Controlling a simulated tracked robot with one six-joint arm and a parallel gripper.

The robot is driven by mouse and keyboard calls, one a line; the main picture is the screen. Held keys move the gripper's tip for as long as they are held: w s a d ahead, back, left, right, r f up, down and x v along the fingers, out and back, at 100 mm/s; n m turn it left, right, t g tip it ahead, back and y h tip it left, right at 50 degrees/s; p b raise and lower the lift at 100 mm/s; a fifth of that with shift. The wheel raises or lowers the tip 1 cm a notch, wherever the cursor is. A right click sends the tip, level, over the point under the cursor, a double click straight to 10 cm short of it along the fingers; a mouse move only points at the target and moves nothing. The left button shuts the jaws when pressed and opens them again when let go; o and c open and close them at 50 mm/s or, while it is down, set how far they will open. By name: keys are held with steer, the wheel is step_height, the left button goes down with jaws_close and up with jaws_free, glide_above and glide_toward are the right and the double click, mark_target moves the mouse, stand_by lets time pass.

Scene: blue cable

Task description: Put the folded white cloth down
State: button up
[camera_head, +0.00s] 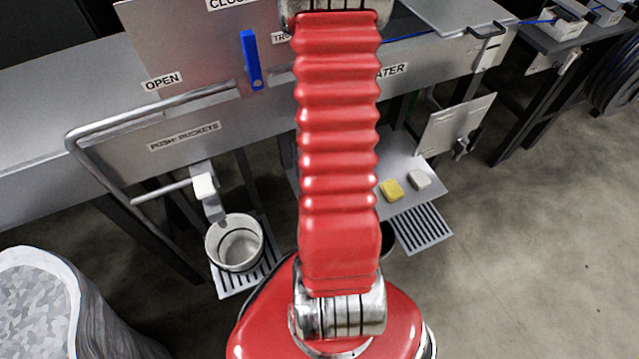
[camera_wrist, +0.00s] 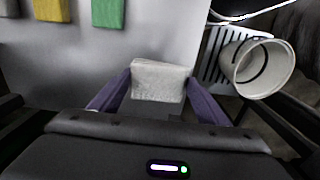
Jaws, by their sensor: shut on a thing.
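My gripper (camera_wrist: 158,82) has two purple fingers, seen in the wrist view, shut on the folded white cloth (camera_wrist: 158,80). The cloth is a pale, thick block held between the fingertips. Behind it is a plain grey shelf surface (camera_wrist: 150,38); I cannot tell whether the cloth touches it. In the head view my red arm hides the gripper and the held cloth.
In the wrist view a green cloth (camera_wrist: 108,12), a yellow cloth (camera_wrist: 52,10) and a grey cloth (camera_wrist: 10,8) lie at the top left. The shelf between is bare.

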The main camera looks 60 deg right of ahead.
steer(key=shift+f, duration=0.65)
steer(key=shift+f, duration=2.1)
steer(key=shift+s, duration=0.1)
steer(key=o, duration=1.1)
steer(key=shift+r, duration=6.05)
